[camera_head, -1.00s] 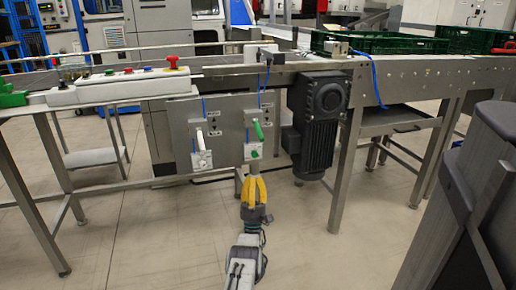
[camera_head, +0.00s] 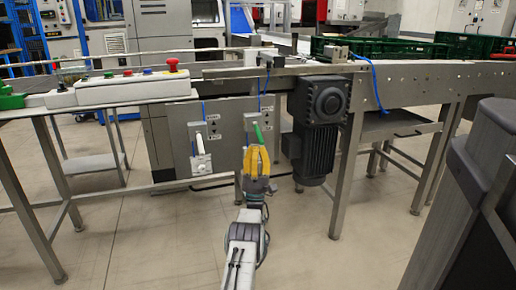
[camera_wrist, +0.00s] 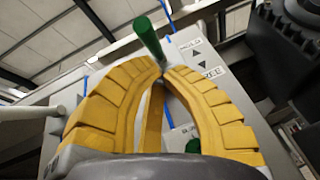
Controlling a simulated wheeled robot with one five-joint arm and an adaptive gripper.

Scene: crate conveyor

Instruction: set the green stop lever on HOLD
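The green stop lever (camera_head: 258,133) is on the grey panel under the conveyor, its handle slanting up and to the left in the head view. In the wrist view the green handle (camera_wrist: 147,36) rises from just beyond the fingertips. My gripper (camera_head: 257,149) has yellow fingers and is in front of the lever's lower part, hiding its base. In the wrist view the fingertips (camera_wrist: 162,70) come together, with a gap lower between the fingers. Whether they touch the handle I cannot tell.
A white lever (camera_head: 200,146) is on a matching panel to the left. A dark motor (camera_head: 318,125) hangs close on the right. The conveyor rail (camera_head: 235,88) runs above, with green crates (camera_head: 390,47) on the right. The floor in front is clear.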

